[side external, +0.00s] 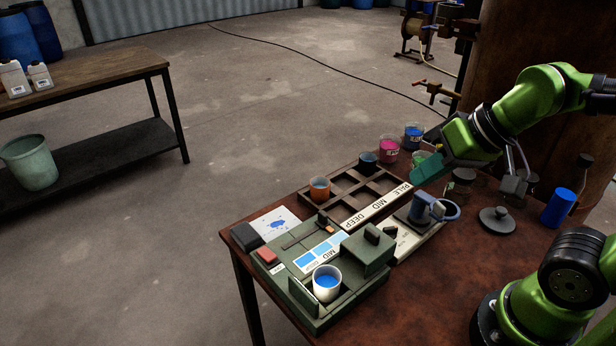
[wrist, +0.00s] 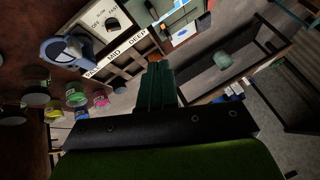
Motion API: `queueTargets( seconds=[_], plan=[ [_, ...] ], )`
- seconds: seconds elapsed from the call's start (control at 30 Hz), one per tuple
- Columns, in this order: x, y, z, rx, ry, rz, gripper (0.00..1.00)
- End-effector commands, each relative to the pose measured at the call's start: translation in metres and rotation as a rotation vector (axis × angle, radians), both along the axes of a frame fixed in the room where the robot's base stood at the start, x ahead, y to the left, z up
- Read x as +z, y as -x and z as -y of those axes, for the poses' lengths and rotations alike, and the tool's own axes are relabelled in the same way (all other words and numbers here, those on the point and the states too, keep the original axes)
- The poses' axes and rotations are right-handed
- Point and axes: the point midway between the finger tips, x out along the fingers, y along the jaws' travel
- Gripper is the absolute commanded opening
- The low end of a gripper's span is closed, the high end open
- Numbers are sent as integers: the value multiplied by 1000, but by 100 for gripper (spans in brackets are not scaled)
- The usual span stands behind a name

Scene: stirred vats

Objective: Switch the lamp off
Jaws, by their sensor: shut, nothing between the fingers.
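A dark green box unit (side external: 335,310) stands at the front left of the table. It carries a red button (side external: 267,256), a slot with a small lever (side external: 322,217), a raised block (side external: 368,252) and a blue-and-white card marked MID. A white cup of blue liquid (side external: 327,288) sits in its front bay. No glowing lamp is clear; I cannot tell which part is the lamp or whether it is lit. My gripper (side external: 426,170) is shut and empty, above the far right of the rack, well away from the box. Its green fingers also show in the wrist view (wrist: 157,85).
A rack (side external: 345,207) labelled PALE, MID, DEEP holds an orange cup (side external: 320,189) and a dark cup. A stirrer (side external: 424,210) with a dial plate stands right of the box. Beakers (side external: 388,150), a lid (side external: 497,220) and a blue cylinder (side external: 558,207) are further right.

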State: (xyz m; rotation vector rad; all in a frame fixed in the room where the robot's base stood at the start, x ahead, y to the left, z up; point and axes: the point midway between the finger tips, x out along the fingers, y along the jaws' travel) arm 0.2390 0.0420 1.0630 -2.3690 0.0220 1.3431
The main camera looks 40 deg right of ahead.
Motion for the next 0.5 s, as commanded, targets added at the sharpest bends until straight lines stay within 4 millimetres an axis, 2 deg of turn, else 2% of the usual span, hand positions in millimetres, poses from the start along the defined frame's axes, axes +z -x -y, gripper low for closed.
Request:
queueTargets(
  seconds=[0.13,0.27,0.37,0.5],
  plan=[
    [10,4,5,-22,2,46,0],
    [-3,-4,-2,10,3,-22,0],
    [-3,-25,-16,65,17,-83,0],
    [-3,-63,-41,154,50,-196,0]
  ],
)
